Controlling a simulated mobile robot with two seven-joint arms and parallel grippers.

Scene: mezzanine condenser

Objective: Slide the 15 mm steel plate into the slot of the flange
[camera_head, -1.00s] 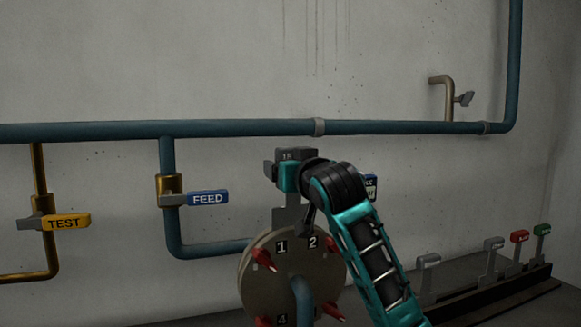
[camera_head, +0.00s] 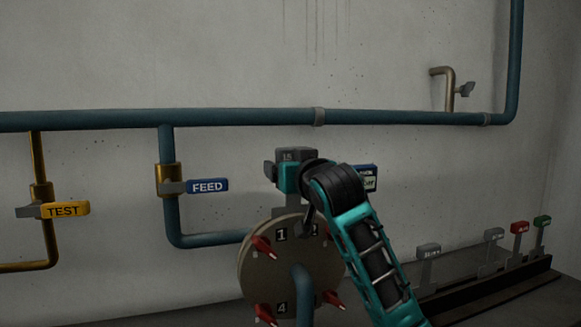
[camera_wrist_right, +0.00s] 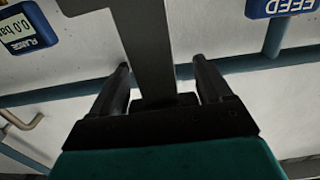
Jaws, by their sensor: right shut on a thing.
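The steel plate (camera_head: 290,206), with a grey head marked 15, stands upright above the round flange (camera_head: 262,275). My right gripper (camera_head: 284,172) is shut on the plate's head, just above the flange rim. The plate's lower part meets the flange top, its end is hidden there, and I cannot tell how deep it sits in the slot. In the right wrist view the plate (camera_wrist_right: 148,45) runs up from between the two dark fingers of my right gripper (camera_wrist_right: 162,78). My left gripper is not in view.
Red clamps (camera_head: 262,246) and number labels ring the flange face. A blue pipe (camera_head: 240,117) crosses the wall, with a FEED valve (camera_head: 207,186) and a TEST valve (camera_head: 65,210) at left. A rack (camera_head: 490,300) with several tagged plates stands at lower right.

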